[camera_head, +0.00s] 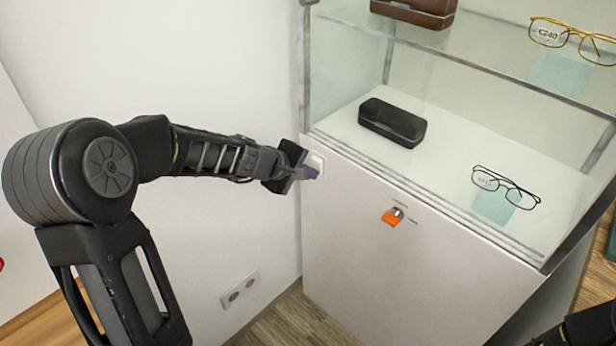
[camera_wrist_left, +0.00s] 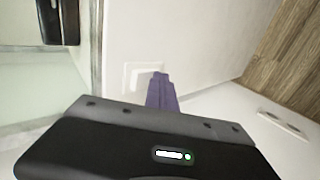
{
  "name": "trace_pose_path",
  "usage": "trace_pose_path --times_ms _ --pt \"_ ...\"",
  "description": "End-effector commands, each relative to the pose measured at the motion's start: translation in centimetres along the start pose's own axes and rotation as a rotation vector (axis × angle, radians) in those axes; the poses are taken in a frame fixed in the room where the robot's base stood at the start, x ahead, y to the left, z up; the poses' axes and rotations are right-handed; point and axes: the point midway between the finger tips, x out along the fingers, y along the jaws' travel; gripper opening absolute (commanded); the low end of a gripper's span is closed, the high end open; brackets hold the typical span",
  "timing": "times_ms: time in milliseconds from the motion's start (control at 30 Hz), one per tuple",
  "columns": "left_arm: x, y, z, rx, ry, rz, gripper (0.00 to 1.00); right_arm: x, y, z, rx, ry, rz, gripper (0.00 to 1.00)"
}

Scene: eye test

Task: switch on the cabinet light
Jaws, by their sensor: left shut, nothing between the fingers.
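The display cabinet (camera_head: 370,262) has a white lower front and a glass case on top. A pale switch plate (camera_head: 317,160) sits at the upper left of that front; it also shows in the left wrist view (camera_wrist_left: 132,70). My left gripper (camera_head: 313,173) is shut and empty, its purple fingertips (camera_wrist_left: 160,80) at the plate's edge. The fingers cover part of the plate in the head view. I cannot tell whether they touch it. No lit lamp is visible in the case. My right gripper's fingers are not in view.
An orange-tagged lock (camera_head: 393,216) is on the cabinet front. Behind glass are a black case (camera_head: 392,122), black glasses (camera_head: 505,187), a brown case (camera_head: 415,12) and gold glasses (camera_head: 575,38). A wall socket (camera_head: 240,290) is low on the left wall.

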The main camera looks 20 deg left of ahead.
Motion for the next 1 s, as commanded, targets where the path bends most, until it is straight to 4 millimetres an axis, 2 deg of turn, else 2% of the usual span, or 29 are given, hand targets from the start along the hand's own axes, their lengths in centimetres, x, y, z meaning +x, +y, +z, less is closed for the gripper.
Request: trace_pose_path --times_ms 500,1000 --pt "-1.1 1.5 0.0 0.001 0.0 0.003 0.0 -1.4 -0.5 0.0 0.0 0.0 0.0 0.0" --pt "-1.2 1.5 0.0 0.002 -0.001 0.003 0.0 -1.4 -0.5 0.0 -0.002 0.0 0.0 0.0"
